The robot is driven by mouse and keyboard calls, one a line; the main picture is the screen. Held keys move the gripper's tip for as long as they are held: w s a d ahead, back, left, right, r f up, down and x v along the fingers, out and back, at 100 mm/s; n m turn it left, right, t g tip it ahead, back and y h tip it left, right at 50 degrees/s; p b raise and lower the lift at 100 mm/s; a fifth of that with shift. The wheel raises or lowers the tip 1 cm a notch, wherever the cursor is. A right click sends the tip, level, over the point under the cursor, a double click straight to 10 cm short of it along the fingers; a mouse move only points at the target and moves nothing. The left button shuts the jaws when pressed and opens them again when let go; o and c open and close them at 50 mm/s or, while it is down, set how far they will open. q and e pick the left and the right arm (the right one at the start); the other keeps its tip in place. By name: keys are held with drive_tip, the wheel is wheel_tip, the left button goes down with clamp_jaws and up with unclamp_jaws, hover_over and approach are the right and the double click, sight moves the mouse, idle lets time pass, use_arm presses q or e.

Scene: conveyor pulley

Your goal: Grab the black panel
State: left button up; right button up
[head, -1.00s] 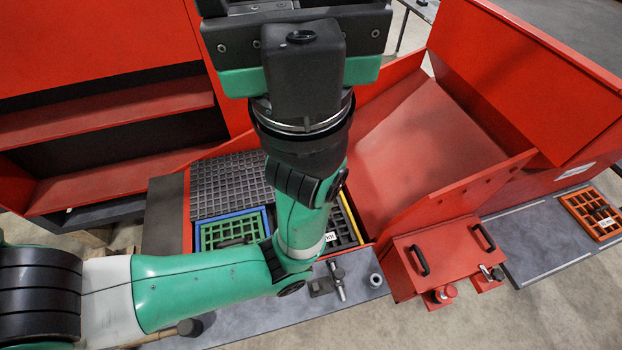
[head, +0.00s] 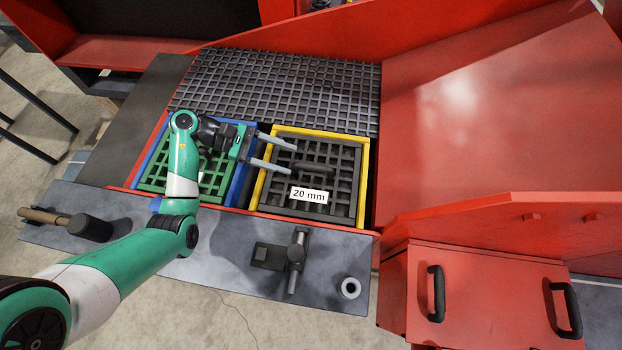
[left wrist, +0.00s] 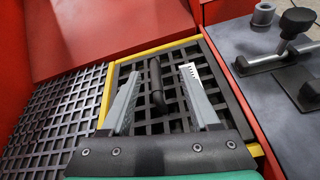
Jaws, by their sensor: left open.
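The black panel (head: 345,185) is a dark square grid inside a yellow frame, with a "20 mm" label and a black bar handle (head: 316,166) on top. It also shows in the left wrist view (left wrist: 180,127), with its handle (left wrist: 157,86). My left gripper (head: 292,160) reaches over the panel from the left. Its two grey fingers are open and empty. In the left wrist view the fingers (left wrist: 163,72) appear on either side of the handle, with gaps to both. I cannot tell how high they are above it. My right gripper is not in view.
A green grid panel in a blue frame (head: 157,172) lies left of the black one. A dark mesh (head: 280,88) lies behind both. A mallet (head: 85,226), a clamp (head: 296,262) and a grey ring (head: 350,288) are on the front ledge. A red chute (head: 490,110) rises at right.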

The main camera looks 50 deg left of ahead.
sight(307, 165)
use_arm(q)
drive_tip(key=shift+n+t+y, duration=0.3)
drive_tip(key=shift+n, duration=0.1)
drive_tip(key=a+f, duration=0.1)
drive_tip(key=s+a+f, duration=0.1)
drive_tip(key=a+f+b, duration=0.1)
drive_tip(key=shift+s+a+f, duration=0.15)
drive_tip(key=shift+s, duration=0.25)
drive_tip(key=shift+w+d, duration=0.25)
drive_tip(key=shift+w, duration=0.05)
drive_tip(key=x, duration=0.5)
drive_tip(key=shift+w+d+b, duration=0.2)
drive_tip(key=shift+b, duration=0.1)
drive_tip(key=x, duration=0.2)
drive_tip(key=b+x, duration=0.1)
drive_tip(key=x, duration=0.2)
drive_tip(key=shift+w+d, duration=0.15)
drive_tip(key=shift+w, duration=0.25)
clamp_jaws()
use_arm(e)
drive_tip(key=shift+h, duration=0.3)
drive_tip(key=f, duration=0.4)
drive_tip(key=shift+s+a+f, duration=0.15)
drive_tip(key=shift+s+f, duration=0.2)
use_arm(q)
drive_tip(key=shift+r, duration=0.3)
